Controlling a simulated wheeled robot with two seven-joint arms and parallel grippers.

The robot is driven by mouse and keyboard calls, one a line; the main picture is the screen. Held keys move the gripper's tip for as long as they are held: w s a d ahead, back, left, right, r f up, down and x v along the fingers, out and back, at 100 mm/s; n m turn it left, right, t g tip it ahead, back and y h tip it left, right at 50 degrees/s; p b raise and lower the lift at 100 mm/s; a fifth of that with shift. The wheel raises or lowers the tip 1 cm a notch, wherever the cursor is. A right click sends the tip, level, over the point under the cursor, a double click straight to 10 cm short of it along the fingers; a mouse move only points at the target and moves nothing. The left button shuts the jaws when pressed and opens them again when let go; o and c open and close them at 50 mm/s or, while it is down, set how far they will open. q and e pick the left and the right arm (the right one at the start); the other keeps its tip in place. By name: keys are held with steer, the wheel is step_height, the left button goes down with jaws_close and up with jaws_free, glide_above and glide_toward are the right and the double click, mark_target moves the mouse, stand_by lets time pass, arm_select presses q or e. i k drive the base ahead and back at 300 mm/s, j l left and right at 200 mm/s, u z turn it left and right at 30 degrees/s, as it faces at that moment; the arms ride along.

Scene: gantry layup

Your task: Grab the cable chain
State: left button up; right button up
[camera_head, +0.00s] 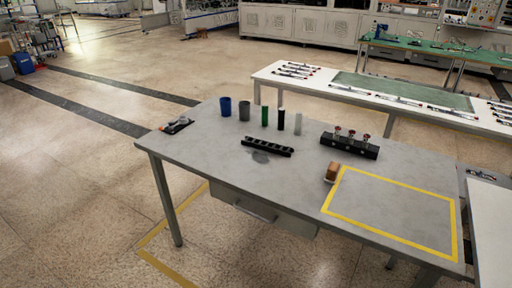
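The cable chain looks to be the short black segmented strip (267,147) lying flat near the middle of the grey table (215,160). A dark smudge or shadow shows on the table just in front of it. Nothing touches the strip. Neither of my grippers shows in the head view.
Behind the strip stand a blue cup (226,107), a grey cup (244,111) and several small cylinders. A black block with red-topped parts (349,146) is to the right. A brown block (333,171) sits by a yellow taped rectangle (390,235), empty inside. Small items (177,126) lie at the left.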

mark_target(263, 145)
steer(key=j+z, duration=0.1)
steer(key=z, duration=0.25)
steer(key=j+z, duration=0.1)
steer(key=z, duration=0.25)
steer(key=j+z, duration=0.35)
steer(key=j, duration=0.3)
steer(key=k+j+z, duration=0.15)
steer(key=j+z, duration=0.15)
steer(key=j, duration=0.3)
steer(key=k+j, duration=0.1)
steer(key=j, duration=0.35)
steer(key=k+j, duration=0.1)
steer(key=j, duration=0.3)
steer(key=k+j+z, duration=0.1)
steer(key=j, duration=0.35)
steer(key=k+j, duration=0.15)
steer(key=j, duration=0.25)
